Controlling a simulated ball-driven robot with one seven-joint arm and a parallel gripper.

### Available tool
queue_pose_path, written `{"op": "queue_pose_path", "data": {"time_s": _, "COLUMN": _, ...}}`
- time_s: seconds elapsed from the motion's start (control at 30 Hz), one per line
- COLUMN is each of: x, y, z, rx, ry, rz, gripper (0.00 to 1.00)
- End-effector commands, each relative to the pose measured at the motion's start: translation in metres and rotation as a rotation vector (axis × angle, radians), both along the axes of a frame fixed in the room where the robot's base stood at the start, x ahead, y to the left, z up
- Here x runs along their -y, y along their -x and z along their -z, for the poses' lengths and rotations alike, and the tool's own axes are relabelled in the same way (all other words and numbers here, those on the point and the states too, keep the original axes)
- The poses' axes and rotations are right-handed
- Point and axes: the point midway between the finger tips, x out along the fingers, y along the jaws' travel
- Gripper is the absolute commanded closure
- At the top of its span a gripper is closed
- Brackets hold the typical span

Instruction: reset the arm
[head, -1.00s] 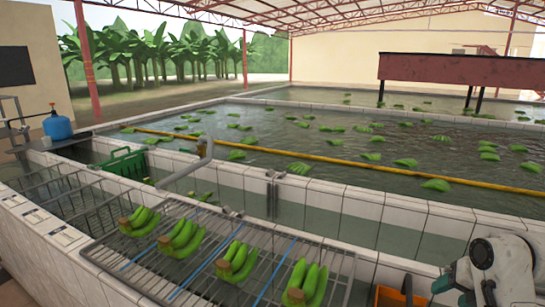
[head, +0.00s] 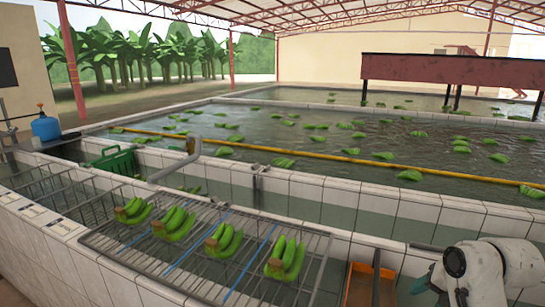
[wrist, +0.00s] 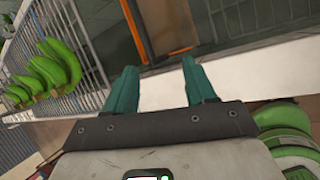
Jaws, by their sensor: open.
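My gripper (wrist: 160,85) shows in the wrist view with two teal fingers spread apart and nothing between them. It points toward the white tank wall (wrist: 225,75) and the orange crate (wrist: 152,52). In the head view my white arm is at the lower right, beside the orange crate (head: 360,287). The fingers are mostly hidden there; a bit of teal shows at the arm's left side.
Several green banana bunches (head: 287,260) lie on the wire rack (head: 205,282) left of the crate. They also show in the wrist view (wrist: 50,68). A tiled tank edge (head: 400,258) runs behind. Water with floating bunches fills the tank beyond.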

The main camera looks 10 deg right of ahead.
Motion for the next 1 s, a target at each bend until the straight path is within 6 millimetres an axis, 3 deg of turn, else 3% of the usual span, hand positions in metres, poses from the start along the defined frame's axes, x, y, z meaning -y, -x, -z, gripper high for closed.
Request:
{"op": "queue_pose_path", "data": {"time_s": 0.27, "x": -0.033, "y": 0.01, "z": 0.026, "rx": -0.008, "ry": -0.14, "rz": 0.22, "gripper": 0.45}}
{"op": "queue_pose_path", "data": {"time_s": 0.47, "x": -0.069, "y": 0.029, "z": 0.054, "rx": -0.027, "ry": -0.303, "rz": 0.496, "gripper": 0.45}}
{"op": "queue_pose_path", "data": {"time_s": 0.7, "x": -0.116, "y": 0.069, "z": 0.09, "rx": -0.059, "ry": -0.546, "rz": 0.96, "gripper": 0.45}}
{"op": "queue_pose_path", "data": {"time_s": 1.0, "x": -0.154, "y": 0.13, "z": 0.119, "rx": -0.078, "ry": -0.809, "rz": 1.531, "gripper": 0.45}}
